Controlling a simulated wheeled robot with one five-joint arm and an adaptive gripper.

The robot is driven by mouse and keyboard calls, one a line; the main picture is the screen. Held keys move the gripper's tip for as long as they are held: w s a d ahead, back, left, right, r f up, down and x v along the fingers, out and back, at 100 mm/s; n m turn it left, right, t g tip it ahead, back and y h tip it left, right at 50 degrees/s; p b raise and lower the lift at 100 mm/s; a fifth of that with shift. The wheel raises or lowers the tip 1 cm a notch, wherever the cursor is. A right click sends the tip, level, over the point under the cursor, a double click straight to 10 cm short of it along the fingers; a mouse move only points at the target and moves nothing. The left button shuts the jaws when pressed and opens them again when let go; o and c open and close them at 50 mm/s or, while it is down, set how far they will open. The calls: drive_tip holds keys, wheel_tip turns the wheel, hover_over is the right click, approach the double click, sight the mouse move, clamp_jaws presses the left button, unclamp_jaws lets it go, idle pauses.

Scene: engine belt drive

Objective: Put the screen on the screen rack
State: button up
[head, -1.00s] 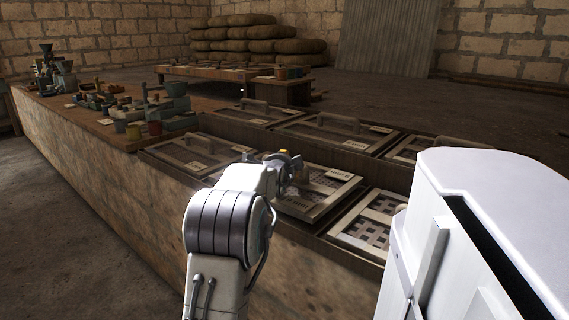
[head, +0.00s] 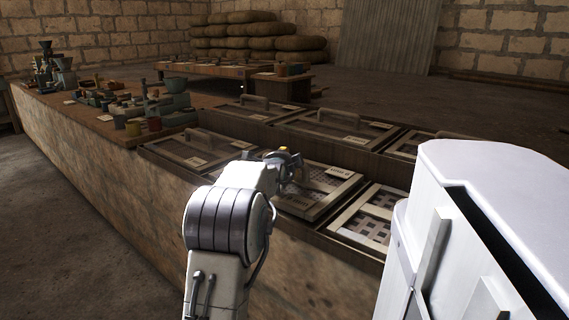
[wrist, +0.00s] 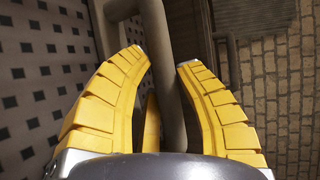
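My gripper (head: 296,166) is over a framed screen (head: 330,189) with a perforated panel and a label, in the front row of the bench. In the wrist view, the yellow fingers (wrist: 163,60) are apart, with a brown bar handle (wrist: 164,75) between them. I see no clear squeeze on the bar. A perforated panel (wrist: 38,75) fills the left of that view. My arm hides part of the screen in the head view. I cannot tell which framed bay is the screen rack.
Other framed panels lie around: one at left (head: 186,155), one behind (head: 335,135), and an open-lattice one at right (head: 372,222). Small pots and tools (head: 130,105) crowd the left bench. Sacks (head: 258,38) are stacked at the back wall. Floor (head: 40,200) in front is clear.

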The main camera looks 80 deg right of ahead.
drive_tip(key=o, duration=0.5)
drive_tip(key=shift+r, duration=0.25)
drive_tip(key=shift+f, duration=0.25)
wheel_tip(320, 180, up, 3)
hover_over(278, 194)
drive_tip(key=d, duration=0.1)
drive_tip(key=shift+d, duration=0.15)
drive_tip(key=shift+a+r, duration=0.15)
drive_tip(key=shift+a, duration=0.55)
